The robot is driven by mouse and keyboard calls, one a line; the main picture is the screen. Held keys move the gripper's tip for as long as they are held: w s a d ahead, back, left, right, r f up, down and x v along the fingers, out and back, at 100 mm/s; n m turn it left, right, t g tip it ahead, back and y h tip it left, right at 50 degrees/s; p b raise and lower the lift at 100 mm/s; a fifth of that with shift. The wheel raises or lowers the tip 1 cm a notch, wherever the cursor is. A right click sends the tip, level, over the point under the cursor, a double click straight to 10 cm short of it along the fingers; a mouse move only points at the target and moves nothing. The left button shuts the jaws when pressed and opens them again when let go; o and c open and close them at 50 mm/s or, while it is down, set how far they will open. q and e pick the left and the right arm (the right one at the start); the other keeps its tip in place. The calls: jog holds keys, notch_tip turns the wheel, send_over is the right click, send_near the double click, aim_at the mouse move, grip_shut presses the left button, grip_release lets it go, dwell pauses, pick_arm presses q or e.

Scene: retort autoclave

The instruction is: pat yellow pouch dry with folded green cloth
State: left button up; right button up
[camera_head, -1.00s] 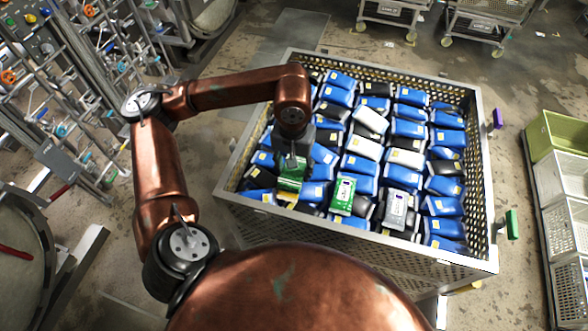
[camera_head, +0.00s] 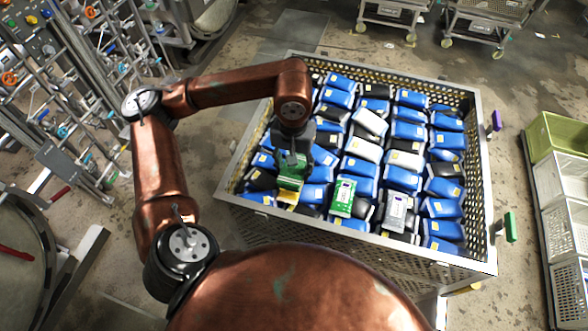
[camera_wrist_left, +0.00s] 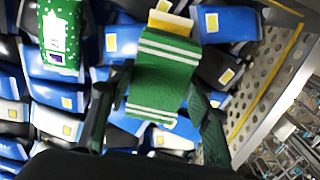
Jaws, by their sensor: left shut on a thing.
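My left gripper (camera_head: 293,160) is over the near left part of the pouch-filled basket. It is shut on the folded green cloth (camera_head: 290,182), which has white stripes. In the left wrist view the cloth (camera_wrist_left: 163,75) spans between the two dark fingers of the gripper (camera_wrist_left: 158,105). The yellow pouch (camera_head: 287,197) shows just past the cloth's near edge. In the left wrist view only a yellow and white end of the pouch (camera_wrist_left: 170,22) shows beyond the cloth; the cloth hides the rest. I cannot tell whether the cloth touches it. My right gripper is not in view.
The perforated metal basket (camera_head: 352,238) holds rows of blue, black and white pouches. A green and white patterned pouch (camera_head: 343,197) lies right of the cloth. A green handle (camera_head: 511,226) and a purple one (camera_head: 496,121) stick out on the basket's right side. Crates (camera_head: 560,135) stand further right.

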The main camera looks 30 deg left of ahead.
pick_arm(q)
jog(key=shift+r+p, duration=0.75)
jog(key=shift+r, duration=1.65)
